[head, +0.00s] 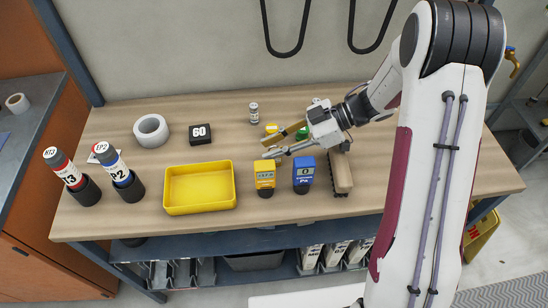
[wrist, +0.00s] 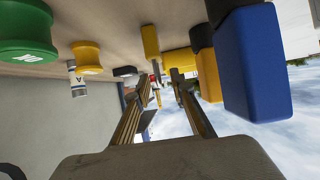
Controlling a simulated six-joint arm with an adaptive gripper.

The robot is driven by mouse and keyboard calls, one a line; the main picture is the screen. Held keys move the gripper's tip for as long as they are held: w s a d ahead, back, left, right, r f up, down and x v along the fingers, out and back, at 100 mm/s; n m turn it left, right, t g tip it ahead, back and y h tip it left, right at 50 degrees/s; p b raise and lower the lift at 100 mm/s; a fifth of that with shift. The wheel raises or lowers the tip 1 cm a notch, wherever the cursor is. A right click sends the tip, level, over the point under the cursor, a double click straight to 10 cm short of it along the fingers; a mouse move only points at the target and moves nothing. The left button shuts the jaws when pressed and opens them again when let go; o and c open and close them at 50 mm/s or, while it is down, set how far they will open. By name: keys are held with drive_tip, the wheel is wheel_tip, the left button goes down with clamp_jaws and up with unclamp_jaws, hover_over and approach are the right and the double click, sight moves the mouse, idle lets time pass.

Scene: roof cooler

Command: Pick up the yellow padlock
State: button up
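In the wrist view, where the scene is upside down, a rounded yellow piece (wrist: 87,58) shows off to the left, beside a green one. I cannot make out a shackle. The fingers (wrist: 160,92) also show spread in the wrist view.
A green piece (head: 302,132) is close beside my gripper. A small vial (head: 254,113) stands behind. A yellow meter (head: 265,178), a blue meter (head: 303,175) and a brush-like block (head: 340,172) are in front.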

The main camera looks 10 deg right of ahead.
clamp_jaws()
drive_tip(key=shift+r, duration=0.2)
idle(0.3)
drive_tip(key=shift+r, duration=4.8)
